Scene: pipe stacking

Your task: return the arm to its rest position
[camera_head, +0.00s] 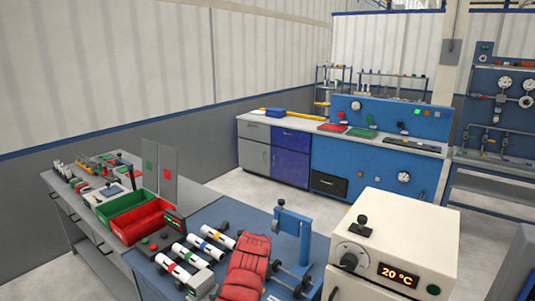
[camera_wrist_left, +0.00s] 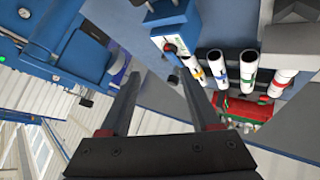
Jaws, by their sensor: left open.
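My left gripper (camera_wrist_left: 160,74) shows in the left wrist view, with its two dark fingers spread apart and nothing between them. In the head view the banded pipes (camera_head: 205,248) lie in a row on the blue workbench (camera_head: 210,213). Neither of my grippers shows in the head view.
A grey table (camera_head: 95,250) holds green and red bins (camera_head: 140,222). Open floor (camera_head: 240,190) lies beyond.

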